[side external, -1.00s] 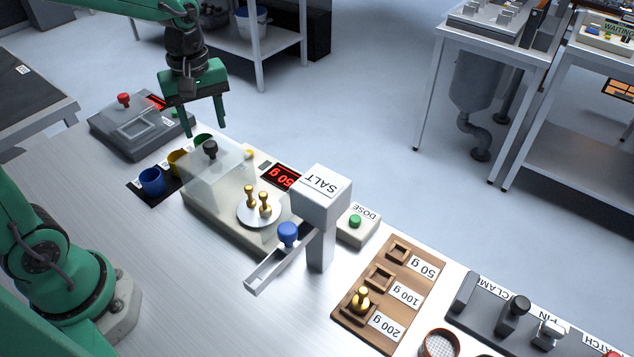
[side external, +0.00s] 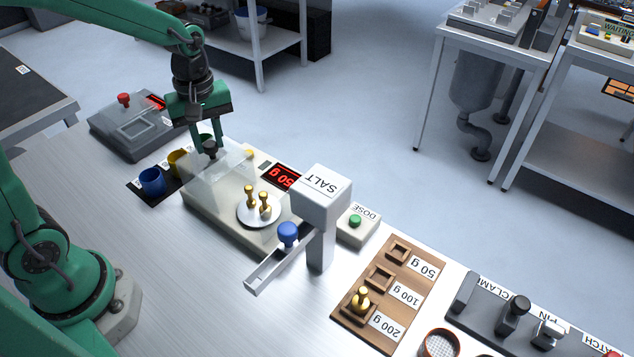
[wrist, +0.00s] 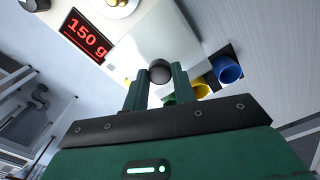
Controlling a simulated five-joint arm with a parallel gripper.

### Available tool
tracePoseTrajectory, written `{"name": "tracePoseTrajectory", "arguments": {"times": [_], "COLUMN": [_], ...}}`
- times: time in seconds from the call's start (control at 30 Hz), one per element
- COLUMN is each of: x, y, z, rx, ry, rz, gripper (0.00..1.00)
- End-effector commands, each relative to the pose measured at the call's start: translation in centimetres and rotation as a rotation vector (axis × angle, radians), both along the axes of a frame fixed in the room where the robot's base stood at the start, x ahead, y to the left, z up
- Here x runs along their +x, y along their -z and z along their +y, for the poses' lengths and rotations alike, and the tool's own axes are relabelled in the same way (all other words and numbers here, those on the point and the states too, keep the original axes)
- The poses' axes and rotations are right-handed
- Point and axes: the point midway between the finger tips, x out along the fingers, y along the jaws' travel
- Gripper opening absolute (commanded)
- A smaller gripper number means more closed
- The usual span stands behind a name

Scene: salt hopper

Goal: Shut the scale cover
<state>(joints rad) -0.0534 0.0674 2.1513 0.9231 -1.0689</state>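The scale (side external: 225,221) sits on the bench with its clear cover (side external: 200,182) over the left end, away from the pan. Two brass weights (side external: 258,201) stand on the round pan (side external: 247,217), which is uncovered. The cover has a black knob (side external: 211,150) on top, which also shows in the wrist view (wrist: 160,72). My gripper (side external: 208,144) is above the cover, with its fingers (wrist: 160,76) closed in on both sides of the knob. The display (wrist: 84,35) reads 150 g in the wrist view.
The grey salt dispenser (side external: 320,215) and its chute (side external: 270,272) with a blue knob (side external: 288,234) stand right of the pan. Blue (side external: 152,182) and yellow (side external: 177,162) cups are left of the scale. A wooden weight tray (side external: 407,275) lies farther right.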

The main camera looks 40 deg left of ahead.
Motion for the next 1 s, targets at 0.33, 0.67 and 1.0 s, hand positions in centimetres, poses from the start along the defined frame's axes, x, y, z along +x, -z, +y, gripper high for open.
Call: {"name": "tracePoseTrajectory", "arguments": {"times": [0.33, 0.67, 1.0], "x": [0.1, 0.1, 0.2], "y": [-0.1, -0.1, -0.1], "z": [-1.0, -5.4, -10.3], "rx": [0.0, 0.0, -0.001], "ry": [0.003, 0.006, 0.005], "rz": [0.0, -0.002, -0.004], "gripper": [0.0, 0.0, 0.0]}}
